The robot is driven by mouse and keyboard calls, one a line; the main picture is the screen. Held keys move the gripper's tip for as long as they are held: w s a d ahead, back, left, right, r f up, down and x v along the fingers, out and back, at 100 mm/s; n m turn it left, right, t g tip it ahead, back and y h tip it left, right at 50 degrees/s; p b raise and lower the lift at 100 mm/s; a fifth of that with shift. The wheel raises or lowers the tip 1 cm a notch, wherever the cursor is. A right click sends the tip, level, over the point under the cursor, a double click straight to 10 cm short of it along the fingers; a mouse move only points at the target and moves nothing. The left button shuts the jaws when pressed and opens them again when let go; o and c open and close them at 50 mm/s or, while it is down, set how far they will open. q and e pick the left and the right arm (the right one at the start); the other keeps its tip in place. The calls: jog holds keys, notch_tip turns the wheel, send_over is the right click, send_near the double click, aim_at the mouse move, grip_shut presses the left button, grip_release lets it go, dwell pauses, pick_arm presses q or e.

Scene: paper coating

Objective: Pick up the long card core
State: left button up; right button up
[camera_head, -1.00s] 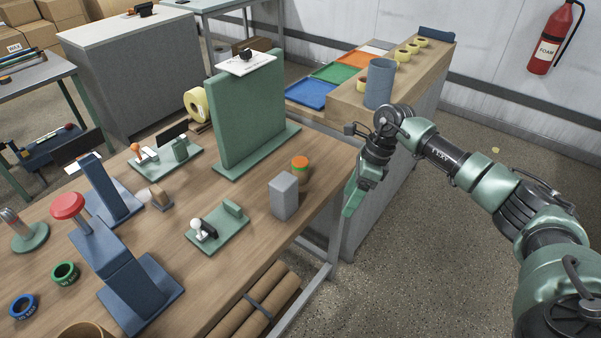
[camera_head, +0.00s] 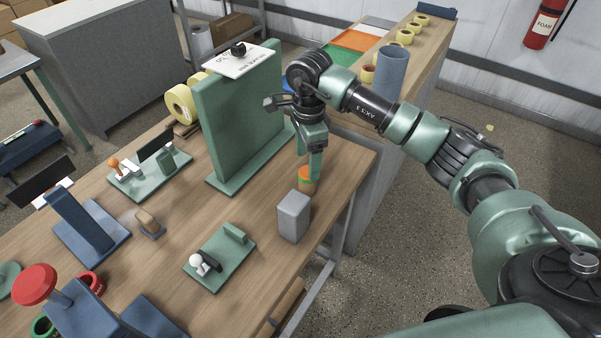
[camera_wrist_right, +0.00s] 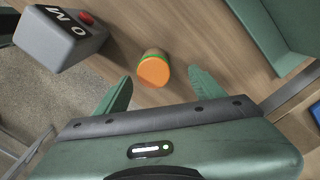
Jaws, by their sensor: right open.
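The item nearest my right gripper, which I take for the card core (camera_head: 306,180), is a small upright brown cylinder with a green band and an orange top. It stands on the wooden table near its right edge, and its top shows in the right wrist view (camera_wrist_right: 153,71). My right gripper (camera_head: 314,172) points down over it; its fingers partly cover it in the head view. In the wrist view the gripper (camera_wrist_right: 161,82) is open, with the core showing between and just beyond the fingertips, not clasped. My left gripper is out of view.
A grey box (camera_head: 293,217) stands close to the core. A tall green panel (camera_head: 240,125) rises at its left. A green plate with a white knob (camera_head: 219,258) lies in front. A blue-grey cylinder (camera_head: 391,72) stands on the side counter. Bare tabletop lies left of the grey box.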

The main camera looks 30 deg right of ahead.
aim_at(307, 171)
jog(key=shift+s+a+f+p, duration=0.1)
jog(key=shift+s+f+p, duration=0.25)
jog(key=shift+f, duration=0.3)
jog(key=shift+s+f+p, duration=0.2)
jog(key=shift+f+p, duration=0.15)
jog(key=shift+f, duration=0.25)
notch_tip(307, 171, down, 4)
jog(key=shift+w+a+r+p, duration=0.1)
jog(key=shift+r+p, duration=0.05)
jog(key=shift+p, duration=0.45)
jog(key=shift+w+f, duration=0.1)
jog(key=shift+f, duration=0.15)
jog(key=c, duration=1.2)
jog(key=shift+c, duration=1.2)
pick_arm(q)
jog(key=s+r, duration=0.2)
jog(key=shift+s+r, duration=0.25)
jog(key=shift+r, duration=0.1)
